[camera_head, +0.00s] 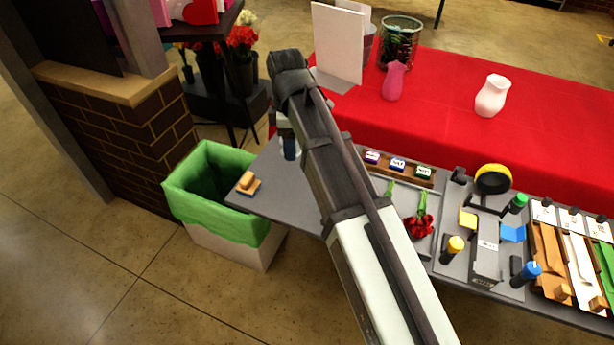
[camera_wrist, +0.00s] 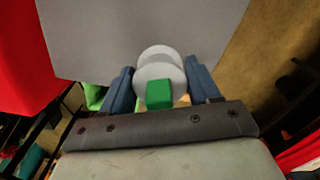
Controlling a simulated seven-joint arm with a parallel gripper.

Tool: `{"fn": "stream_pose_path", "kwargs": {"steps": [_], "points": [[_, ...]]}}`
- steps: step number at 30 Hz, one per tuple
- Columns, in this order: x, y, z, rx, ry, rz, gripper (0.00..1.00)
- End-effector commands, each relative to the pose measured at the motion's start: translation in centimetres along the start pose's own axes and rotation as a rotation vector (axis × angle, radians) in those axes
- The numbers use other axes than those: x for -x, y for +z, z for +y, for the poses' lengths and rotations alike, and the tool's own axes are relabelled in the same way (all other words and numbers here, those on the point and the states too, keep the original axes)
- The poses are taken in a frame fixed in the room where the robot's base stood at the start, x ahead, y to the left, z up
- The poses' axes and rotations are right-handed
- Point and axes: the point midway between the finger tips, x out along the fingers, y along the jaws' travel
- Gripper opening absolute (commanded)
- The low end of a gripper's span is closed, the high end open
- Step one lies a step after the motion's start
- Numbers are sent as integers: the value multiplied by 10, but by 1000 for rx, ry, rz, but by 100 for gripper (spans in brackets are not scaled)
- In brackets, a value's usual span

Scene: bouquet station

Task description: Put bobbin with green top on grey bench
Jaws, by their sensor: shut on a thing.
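The bobbin (camera_wrist: 160,72) has pale grey-white round flanges and a green square top (camera_wrist: 159,95). In the wrist view it sits between the two blue-grey fingers of my gripper (camera_wrist: 162,78), which is shut on it. In the head view my gripper (camera_head: 288,146) is over the left end of the grey bench (camera_head: 290,187), near its back edge. My arm covers much of the bobbin there. The bench also fills the upper middle of the wrist view (camera_wrist: 140,30). I cannot tell whether the bobbin touches the bench.
A wooden-handled brush (camera_head: 246,184) lies at the bench's left corner, above a green-lined bin (camera_head: 215,195).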

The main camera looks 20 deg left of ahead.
Motion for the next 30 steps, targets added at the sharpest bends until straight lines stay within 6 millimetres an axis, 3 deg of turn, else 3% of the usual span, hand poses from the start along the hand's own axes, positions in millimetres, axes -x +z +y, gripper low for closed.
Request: {"fn": "stream_pose_path", "kwargs": {"steps": [1, 6, 11, 21, 30], "points": [[-3, 4, -10, -2, 3, 1, 31], [-7, 7, -18, -9, 12, 5, 31], [-14, 7, -16, -22, 21, 8, 31], [-61, 7, -16, -23, 20, 8, 31], [-81, 6, -15, -23, 20, 8, 31]]}}
